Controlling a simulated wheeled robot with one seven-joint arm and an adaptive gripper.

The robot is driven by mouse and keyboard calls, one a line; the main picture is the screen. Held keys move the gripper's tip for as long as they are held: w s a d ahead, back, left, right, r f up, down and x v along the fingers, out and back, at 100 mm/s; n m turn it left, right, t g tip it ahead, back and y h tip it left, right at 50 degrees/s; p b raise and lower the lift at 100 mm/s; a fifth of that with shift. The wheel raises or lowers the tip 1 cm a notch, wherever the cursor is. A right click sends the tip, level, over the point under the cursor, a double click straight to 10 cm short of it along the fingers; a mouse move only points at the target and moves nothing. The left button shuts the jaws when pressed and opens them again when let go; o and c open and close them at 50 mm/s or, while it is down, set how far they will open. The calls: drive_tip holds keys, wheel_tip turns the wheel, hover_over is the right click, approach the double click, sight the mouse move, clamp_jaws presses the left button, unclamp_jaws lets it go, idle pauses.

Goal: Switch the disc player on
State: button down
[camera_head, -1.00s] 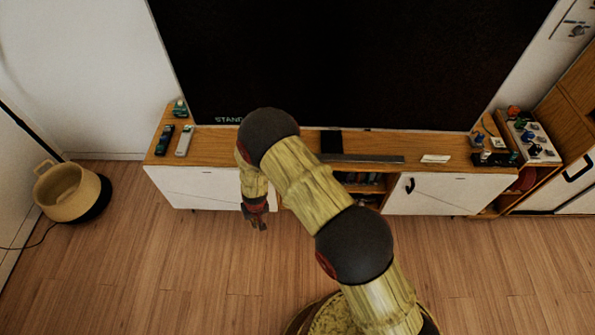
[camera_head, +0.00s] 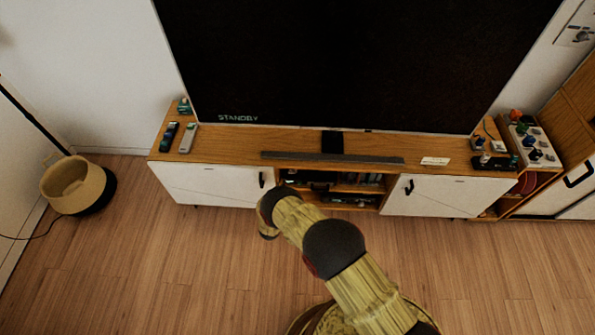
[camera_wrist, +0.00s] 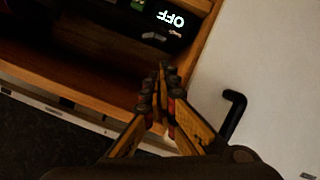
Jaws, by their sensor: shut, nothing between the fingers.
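In the wrist view, a black device (camera_wrist: 130,22) with an upside-down, lit "OFF" sits in an open wooden shelf. It appears to be the disc player. Small green and pinkish marks show near the lettering. My gripper (camera_wrist: 163,72) is shut and empty, its fingertips in front of the shelf edge and apart from the device. In the head view, dark equipment (camera_head: 300,178) stands in the upper open shelf of the low cabinet, partly behind my arm. My gripper is hidden there.
A black door handle (camera_wrist: 234,112) juts from a white door close beside my gripper. The TV (camera_head: 350,60) reads "STANDBY" above a long soundbar (camera_head: 330,158). Remotes (camera_head: 187,138) lie at the cabinet top's left. A basket (camera_head: 75,185) stands left; the floor between is clear.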

drive_tip(key=r, duration=0.1)
drive_tip(key=d+r+t, duration=0.1)
drive_tip(key=shift+w+r+n, duration=0.25)
drive_tip(key=shift+r+n, duration=0.05)
drive_tip(key=b+x, duration=0.3)
drive_tip(key=x, duration=0.6)
drive_tip(key=shift+d, duration=0.1)
drive_tip(key=f, duration=0.1)
drive_tip(key=w+d+f+b, duration=0.1)
drive_tip(key=shift+d+f, duration=0.25)
drive_tip(key=shift+f, duration=0.05)
drive_tip(key=shift+d+f, duration=0.3)
drive_tip(key=shift+f, duration=0.15)
